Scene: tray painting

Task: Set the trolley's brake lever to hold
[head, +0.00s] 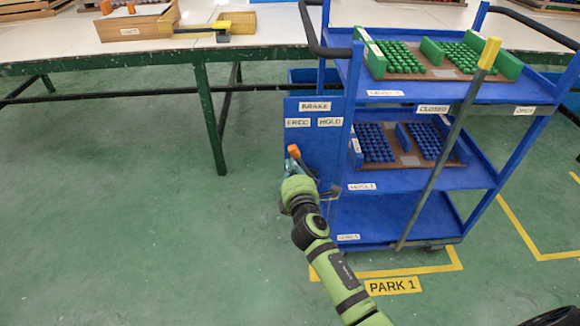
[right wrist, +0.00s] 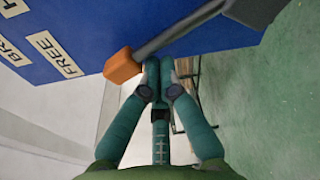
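The blue trolley (head: 345,215) stands on the floor right of centre. Its brake panel (head: 312,140) carries the labels BRAKE, FREE (head: 297,123) and HOLD (head: 330,122). The brake lever's orange knob (head: 293,150) is on the FREE side, its rod slanting down to the right. In the right wrist view the orange knob (right wrist: 122,67) and grey rod (right wrist: 185,27) lie just beyond my fingertips. My right gripper (right wrist: 159,62) has its fingertips together, close beside the rod near the knob; I cannot tell whether they touch. My left gripper is out of view.
A grey bar with a yellow end (head: 489,53) slants across the trolley's front by the CLOSED label. Trays of green and blue pieces sit on its shelves. A long table (head: 250,55) stands behind left. The green floor at left is clear.

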